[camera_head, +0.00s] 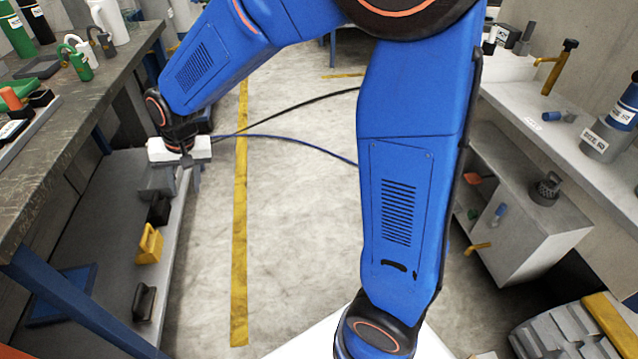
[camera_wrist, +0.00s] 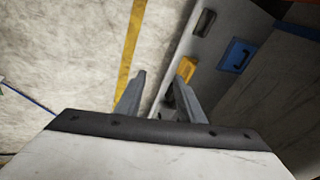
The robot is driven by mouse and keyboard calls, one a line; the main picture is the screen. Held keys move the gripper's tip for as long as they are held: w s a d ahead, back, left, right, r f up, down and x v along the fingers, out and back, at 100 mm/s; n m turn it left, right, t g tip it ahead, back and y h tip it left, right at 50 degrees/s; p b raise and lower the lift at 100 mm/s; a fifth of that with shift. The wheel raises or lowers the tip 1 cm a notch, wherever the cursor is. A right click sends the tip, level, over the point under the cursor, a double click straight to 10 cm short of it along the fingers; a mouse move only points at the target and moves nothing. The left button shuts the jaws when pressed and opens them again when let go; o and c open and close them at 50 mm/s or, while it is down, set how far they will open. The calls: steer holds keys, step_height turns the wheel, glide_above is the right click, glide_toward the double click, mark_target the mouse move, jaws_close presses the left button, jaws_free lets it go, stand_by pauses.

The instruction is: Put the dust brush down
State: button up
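My gripper (camera_head: 187,162) is low beside the left workbench, over the inner edge of its lower shelf (camera_head: 100,230). In the wrist view its two grey fingers (camera_wrist: 160,96) stand apart, and I see nothing clasped between them. I cannot say for certain which thing is the dust brush. A black block-like thing (camera_head: 144,303) lies on the shelf's near part and also shows in the wrist view (camera_wrist: 204,22). A smaller black thing (camera_head: 158,210) lies close to the gripper; in the wrist view a finger partly hides it.
A yellow thing (camera_head: 150,243) and a flat blue tray (camera_head: 65,290) are on the shelf. A blue bench leg (camera_head: 85,310) stands in front. The floor beside the shelf is clear, with a yellow stripe (camera_head: 240,220). A white cabinet (camera_head: 520,220) stands right.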

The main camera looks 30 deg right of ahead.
steer(key=s+d+r+n+t, duration=0.1)
steer(key=s+d+r, duration=0.2)
steer(key=s+d, duration=0.35)
steer(key=s+d+r+h, duration=0.1)
steer(key=s+d+r, duration=0.3)
steer(key=s+d, duration=0.3)
steer(key=s+d+r+n+t, duration=0.1)
steer(key=s+d+r, duration=0.2)
steer(key=s+d, duration=0.35)
steer(key=s+d+h, duration=0.1)
steer(key=s+d, duration=0.5)
steer(key=s, duration=0.1)
steer(key=shift+s+f, duration=0.35)
